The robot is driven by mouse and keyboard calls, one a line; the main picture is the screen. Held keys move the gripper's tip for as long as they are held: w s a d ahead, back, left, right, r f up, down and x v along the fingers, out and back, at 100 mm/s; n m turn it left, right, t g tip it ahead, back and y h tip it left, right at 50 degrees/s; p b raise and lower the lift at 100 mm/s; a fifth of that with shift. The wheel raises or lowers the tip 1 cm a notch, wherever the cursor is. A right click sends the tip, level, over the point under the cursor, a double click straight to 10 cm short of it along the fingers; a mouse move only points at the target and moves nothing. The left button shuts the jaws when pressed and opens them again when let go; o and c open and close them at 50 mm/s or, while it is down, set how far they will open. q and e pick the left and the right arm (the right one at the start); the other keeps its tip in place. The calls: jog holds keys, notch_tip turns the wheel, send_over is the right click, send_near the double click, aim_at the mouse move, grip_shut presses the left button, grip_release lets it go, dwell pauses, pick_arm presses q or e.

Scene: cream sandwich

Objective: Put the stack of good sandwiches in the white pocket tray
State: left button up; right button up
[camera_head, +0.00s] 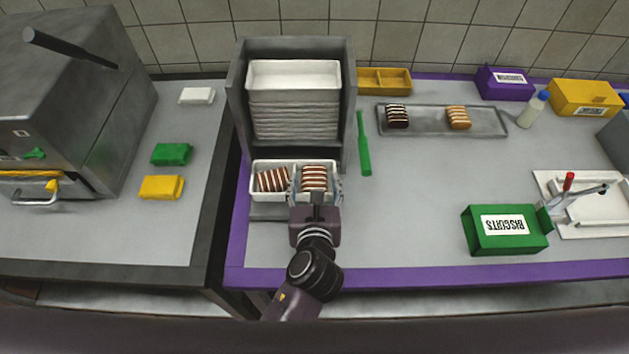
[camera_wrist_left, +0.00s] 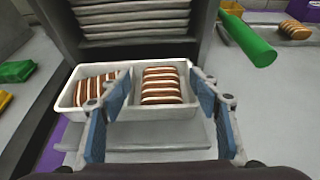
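The white pocket tray (camera_head: 271,163) stands at the front of the metal dispenser, with two pockets; it also shows in the left wrist view (camera_wrist_left: 66,101). One stack of brown-and-cream sandwiches (camera_wrist_left: 162,85) lies in its right pocket. Another striped stack (camera_head: 272,180) lies tilted in the left pocket. My left gripper (camera_head: 316,187) is open over the right pocket. Its blue-padded fingers (camera_wrist_left: 162,125) are spread on either side of the right stack, with gaps between pads and stack. My right gripper is not in view.
The dispenser (camera_head: 351,100) holds a pile of white trays behind. A green stick (camera_head: 363,145) lies to its right. A grey tray (camera_head: 430,120) bears a dark and a light biscuit stack. A green biscuit box (camera_head: 480,240) stands front right. The middle counter is clear.

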pick_arm(q)
jog(key=shift+o, duration=0.6)
jog(key=shift+s, duration=0.25)
jog(key=v, duration=1.1)
jog(key=shift+s+r, duration=0.15)
jog(key=shift+s, duration=0.15)
